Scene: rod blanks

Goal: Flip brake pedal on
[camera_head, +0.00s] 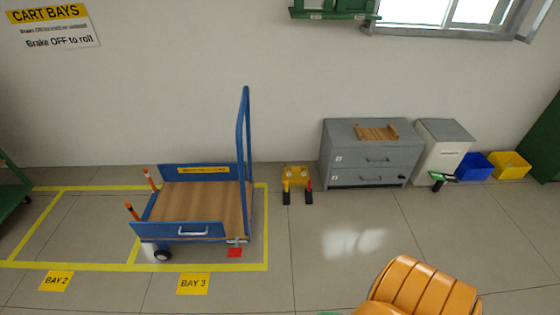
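A blue cart (146,231) with a wooden deck (205,205) and a tall blue push handle (241,125) stands inside a yellow-lined bay. A small red flat piece (235,253) shows at its lower right corner, below a small grey metal part (237,241). It may be the brake pedal, but I cannot tell whether it is on the cart or on the floor, or whether it is on or off. A black wheel (162,255) shows at the front left. Neither of my grippers is in view.
A yellow sign (178,284) reads BAY 3 and another (56,281) reads BAY 2. A yellow stand (296,177), grey drawer cabinet (368,157) and blue bin (474,167) line the wall. An orange ribbed object (420,287) fills the lower right. Floor right of the cart is clear.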

